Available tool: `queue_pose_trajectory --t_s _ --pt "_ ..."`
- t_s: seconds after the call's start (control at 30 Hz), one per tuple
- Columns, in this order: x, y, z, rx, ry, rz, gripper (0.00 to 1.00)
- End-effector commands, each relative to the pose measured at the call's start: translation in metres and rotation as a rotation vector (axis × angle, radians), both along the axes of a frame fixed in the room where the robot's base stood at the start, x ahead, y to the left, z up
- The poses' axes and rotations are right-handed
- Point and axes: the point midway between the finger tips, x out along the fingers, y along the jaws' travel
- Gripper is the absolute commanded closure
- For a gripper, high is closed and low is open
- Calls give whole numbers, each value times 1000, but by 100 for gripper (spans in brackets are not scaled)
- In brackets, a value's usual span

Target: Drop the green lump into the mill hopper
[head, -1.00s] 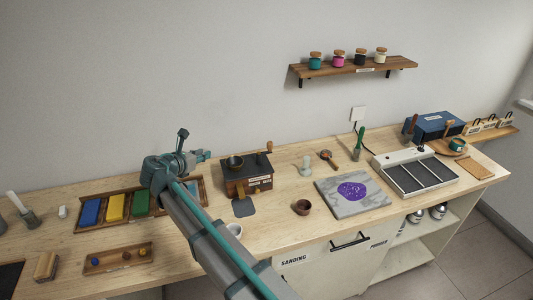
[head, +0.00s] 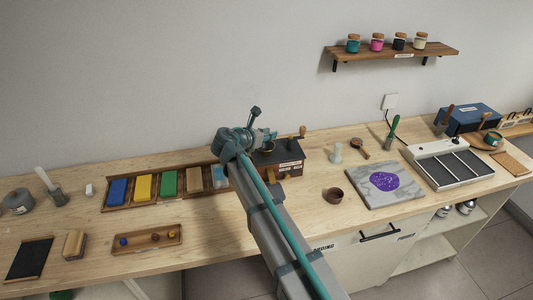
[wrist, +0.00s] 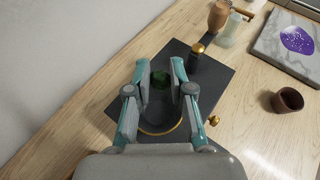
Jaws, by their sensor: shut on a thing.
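The green lump (wrist: 160,78) is dark green and sits between my fingertips in the wrist view. My gripper (wrist: 161,75) is shut on it. The mill hopper (wrist: 162,122) is a dark round bowl with a brass rim on top of the mill (wrist: 215,88). In the wrist view the lump appears over the far part of the hopper; its height above it is hard to tell. In the head view my gripper (head: 266,135) is at the mill (head: 290,158), by the hopper (head: 267,149). The lump is not discernible there.
The mill's crank (head: 299,134) stands at its right side. A small brown bowl (head: 333,195) and a marble slab (head: 384,186) with purple powder lie to the right. A tray with small lumps (head: 147,239) lies at front left. The wall is close behind.

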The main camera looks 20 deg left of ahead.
Motion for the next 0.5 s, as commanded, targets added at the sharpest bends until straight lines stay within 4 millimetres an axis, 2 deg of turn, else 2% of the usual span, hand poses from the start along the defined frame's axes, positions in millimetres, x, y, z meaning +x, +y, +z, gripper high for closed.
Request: queue_pose_trajectory --t_s 0.03,0.2,0.5 --pt "0 0 -11 0 0 0 93" --pt "0 0 -24 0 0 0 93" --pt "0 0 -25 0 0 0 94"
